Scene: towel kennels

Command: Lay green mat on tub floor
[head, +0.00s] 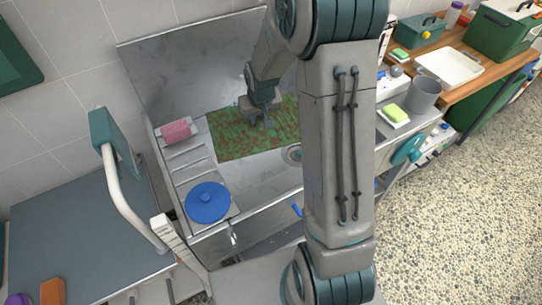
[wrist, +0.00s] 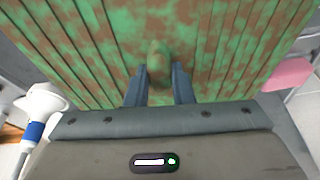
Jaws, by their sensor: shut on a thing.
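The green mat (head: 235,142), mottled green and brown, is spread flat at the back of the grey metal tub (head: 245,180). In the wrist view the ribbed mat (wrist: 80,50) fills most of the picture. My gripper (head: 266,122) is over the mat in the head view. In the wrist view its fingers (wrist: 159,85) are shut on a raised green knob of the mat. Whether the mat touches the tub floor I cannot tell. My arm hides the tub's right part.
A blue round lid (head: 208,202) and a pink block (head: 177,131) are on the slatted ledge left of the tub. A drain (head: 292,154) shows beside the mat. The tub's front floor is bare.

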